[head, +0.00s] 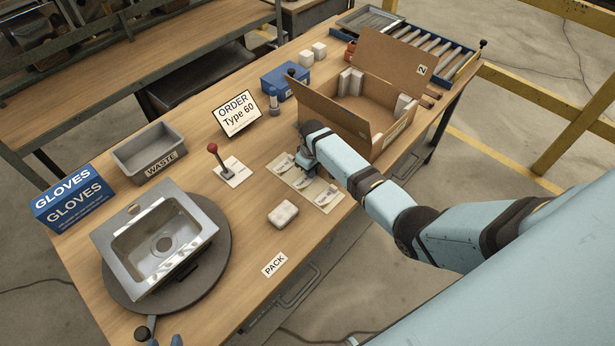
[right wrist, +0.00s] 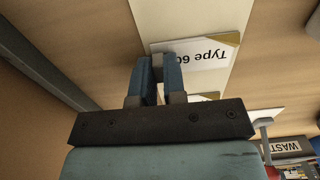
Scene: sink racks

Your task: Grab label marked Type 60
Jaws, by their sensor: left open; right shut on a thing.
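The white label marked Type 60 (right wrist: 208,54) shows upside down in the right wrist view, with a tan corner. My right gripper (right wrist: 163,62) is shut on its near edge, the fingertips covering part of the print. In the head view my right gripper (head: 305,166) is low over a pale strip (head: 300,187) that carries several label cards; their print is too small to read there. The order sign (head: 237,112) reads "ORDER Type 60". My left gripper (head: 160,338) is open at the bottom left edge, only partly in view.
A steel sink (head: 209,226) sits on a round turntable (head: 222,262) at left. An open cardboard box (head: 340,118) stands beyond my right arm. A red-knobbed lever (head: 222,163), a grey waste bin (head: 122,162), a gloves box (head: 72,199) and a white block (head: 283,214) are on the bench.

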